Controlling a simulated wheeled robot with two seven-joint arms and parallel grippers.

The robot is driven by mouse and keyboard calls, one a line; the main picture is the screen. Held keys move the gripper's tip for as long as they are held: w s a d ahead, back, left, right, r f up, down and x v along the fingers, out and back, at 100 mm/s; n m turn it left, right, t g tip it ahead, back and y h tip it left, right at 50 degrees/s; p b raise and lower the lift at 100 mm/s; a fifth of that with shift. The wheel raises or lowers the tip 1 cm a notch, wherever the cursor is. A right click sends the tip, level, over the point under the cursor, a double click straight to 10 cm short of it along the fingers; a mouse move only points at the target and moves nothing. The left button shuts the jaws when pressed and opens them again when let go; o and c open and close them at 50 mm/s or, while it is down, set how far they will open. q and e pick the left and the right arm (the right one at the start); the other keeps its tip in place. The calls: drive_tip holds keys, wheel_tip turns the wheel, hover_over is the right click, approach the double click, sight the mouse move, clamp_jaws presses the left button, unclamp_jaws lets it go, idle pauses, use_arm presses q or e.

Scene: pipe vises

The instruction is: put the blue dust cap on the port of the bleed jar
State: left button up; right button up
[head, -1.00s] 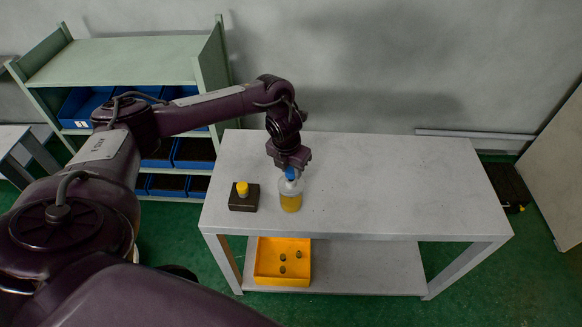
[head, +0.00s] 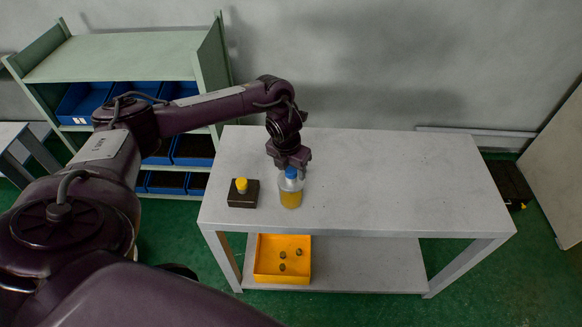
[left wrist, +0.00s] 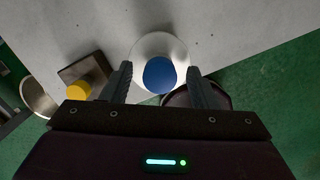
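The bleed jar (head: 291,197) is a clear bottle with yellow liquid, standing upright on the grey table. The blue dust cap (head: 291,173) is at the jar's top in the head view. Whether it is fully seated on the port is too small to tell. In the left wrist view, the blue cap (left wrist: 160,75) lies between the fingers, over the pale round jar (left wrist: 160,47). My left gripper (head: 292,165) is just above and behind the jar. Its fingers (left wrist: 158,82) are open, with a visible gap on each side of the cap. My right gripper is out of view.
A dark block (head: 243,199) with a yellow cap (head: 241,185) stands left of the jar. The grey table (head: 410,185) is clear to the right. A yellow bin (head: 282,272) with small parts is on the lower shelf. A green rack (head: 120,55) with blue bins stands behind left.

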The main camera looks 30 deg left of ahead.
sight(289, 173)
use_arm(q)
drive_tip(key=shift+s+r+b, duration=0.1)
drive_tip(key=shift+s+r, duration=0.1)
drive_tip(key=shift+r, duration=1.1)
drive_tip(key=shift+s+r+b, duration=0.15)
drive_tip(key=shift+s+r, duration=0.05)
drive_tip(key=shift+r, duration=1.1)
drive_tip(key=shift+s+r+b, duration=0.1)
drive_tip(key=shift+s+r, duration=0.1)
drive_tip(key=shift+r, duration=1.1)
